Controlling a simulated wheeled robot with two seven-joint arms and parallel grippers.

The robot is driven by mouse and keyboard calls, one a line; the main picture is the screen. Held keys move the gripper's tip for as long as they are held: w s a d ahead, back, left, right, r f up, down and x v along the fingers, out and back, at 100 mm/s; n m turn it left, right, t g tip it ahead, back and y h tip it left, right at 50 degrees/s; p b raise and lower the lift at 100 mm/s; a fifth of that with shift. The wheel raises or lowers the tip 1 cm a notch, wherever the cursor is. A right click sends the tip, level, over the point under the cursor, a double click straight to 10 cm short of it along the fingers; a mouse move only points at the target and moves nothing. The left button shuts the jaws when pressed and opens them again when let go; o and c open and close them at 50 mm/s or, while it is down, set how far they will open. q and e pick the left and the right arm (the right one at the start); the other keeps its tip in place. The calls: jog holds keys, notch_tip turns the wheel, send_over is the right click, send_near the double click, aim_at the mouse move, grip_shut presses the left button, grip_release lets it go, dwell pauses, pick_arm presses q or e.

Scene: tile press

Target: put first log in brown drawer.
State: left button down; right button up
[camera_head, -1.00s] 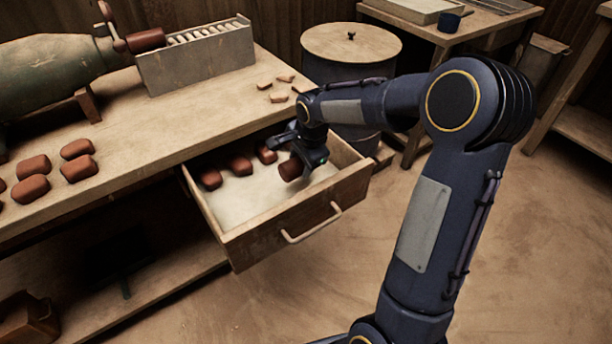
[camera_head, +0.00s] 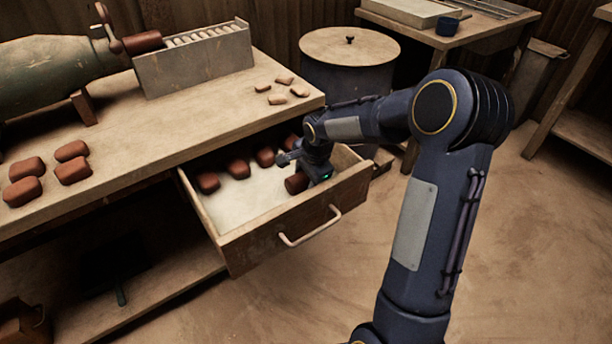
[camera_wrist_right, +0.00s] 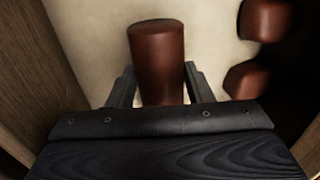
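The brown drawer (camera_head: 262,243) is pulled out below the workbench top, with a pale floor inside. My right gripper (camera_head: 308,178) is down inside it, near its right end. It is shut on a red-brown log (camera_head: 296,184), which is low in the drawer near the front wall. In the right wrist view the log (camera_wrist_right: 157,55) sits between the two fingers (camera_wrist_right: 160,85), over the pale floor. I cannot tell whether its underside touches the floor. My left gripper is not in view.
Several other red-brown logs (camera_head: 238,169) lie along the back of the drawer; two show at the right in the wrist view (camera_wrist_right: 266,20). More logs (camera_head: 73,170) lie on the bench top (camera_head: 150,130). Small clay pieces (camera_head: 277,99) lie near its corner. A lidded barrel (camera_head: 350,70) stands behind.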

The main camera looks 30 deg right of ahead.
jog(key=o, duration=0.4)
jog(key=shift+r+p, duration=0.3)
jog(key=p+v, duration=0.3)
jog(key=v, duration=0.8)
jog(key=s+a+r+n+y, duration=0.1)
jog(key=s+a+n, duration=0.3)
jog(key=s, duration=0.4)
jog(key=s+a+r+n+t+y, duration=0.1)
jog(key=s+a+n, duration=0.3)
jog(key=s+n, duration=0.2)
jog(key=s+a+r+n+t+y, duration=0.1)
jog(key=s+a+n, duration=0.3)
jog(key=s, duration=0.6)
jog(key=shift+s+n+y, duration=0.3)
jog(key=shift+n, duration=0.5)
jog(key=shift+r, duration=0.15)
